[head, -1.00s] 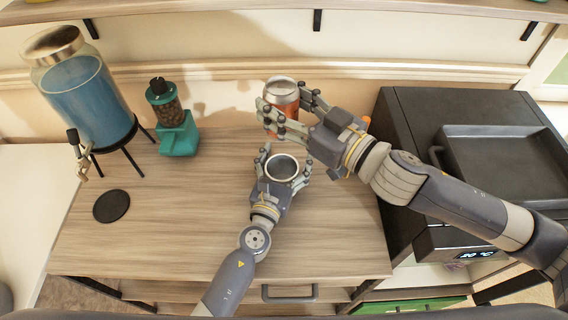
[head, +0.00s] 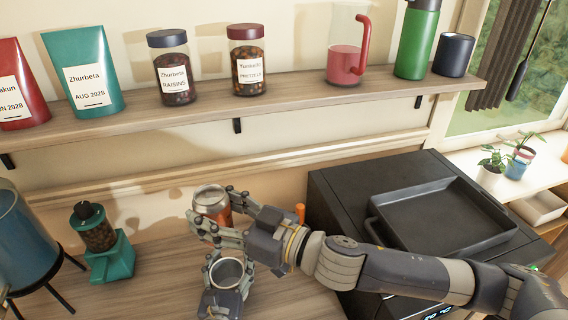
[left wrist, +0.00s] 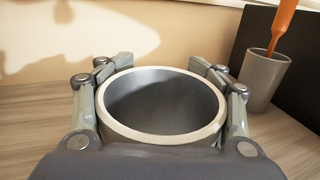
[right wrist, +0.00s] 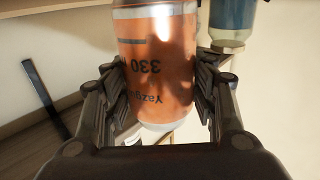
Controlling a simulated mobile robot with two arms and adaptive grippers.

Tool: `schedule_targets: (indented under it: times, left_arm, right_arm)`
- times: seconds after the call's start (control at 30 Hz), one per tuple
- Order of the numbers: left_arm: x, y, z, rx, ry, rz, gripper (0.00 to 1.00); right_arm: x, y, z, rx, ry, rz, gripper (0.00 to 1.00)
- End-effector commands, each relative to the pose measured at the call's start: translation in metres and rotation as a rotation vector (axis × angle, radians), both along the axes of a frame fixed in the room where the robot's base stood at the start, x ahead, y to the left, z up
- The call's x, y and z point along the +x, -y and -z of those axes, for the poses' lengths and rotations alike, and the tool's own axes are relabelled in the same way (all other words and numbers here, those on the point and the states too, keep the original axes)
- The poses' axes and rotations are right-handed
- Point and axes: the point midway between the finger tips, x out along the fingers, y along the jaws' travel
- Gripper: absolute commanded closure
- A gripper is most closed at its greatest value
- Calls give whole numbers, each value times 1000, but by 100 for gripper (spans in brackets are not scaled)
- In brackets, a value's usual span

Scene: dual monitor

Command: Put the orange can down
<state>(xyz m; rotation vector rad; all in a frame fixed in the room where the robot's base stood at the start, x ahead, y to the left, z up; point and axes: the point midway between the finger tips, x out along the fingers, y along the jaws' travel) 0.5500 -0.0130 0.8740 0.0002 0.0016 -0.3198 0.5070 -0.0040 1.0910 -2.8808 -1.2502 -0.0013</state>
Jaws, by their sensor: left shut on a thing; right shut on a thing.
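The orange can (head: 212,203) has a silver top and is held by my right gripper (head: 218,222), whose fingers are shut around it. In the right wrist view the can (right wrist: 158,65) sits between the fingers, its lettering upside down. Whether its base touches the counter is hidden in the head view. My left gripper (head: 228,282) is shut on a grey cup (head: 228,270) with a pale rim, in front of the can. In the left wrist view the cup (left wrist: 160,132) looks empty.
A black appliance (head: 335,190) with a tray (head: 440,215) on top stands right of the grippers. A green grinder (head: 110,260) and a blue dispenser (head: 20,240) stand left. A shelf (head: 270,97) with jars and bottles runs above. A grey tumbler (left wrist: 262,80) holds an orange-handled utensil.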

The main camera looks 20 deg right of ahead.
Motion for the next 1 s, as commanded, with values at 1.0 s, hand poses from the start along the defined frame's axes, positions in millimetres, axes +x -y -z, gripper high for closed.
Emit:
schedule_targets:
  times: [1.0]
  left_arm:
    - [0, 0, 1, -1, -1, 0, 77]
  right_arm:
    - [73, 185, -72, 5, -11, 926, 88]
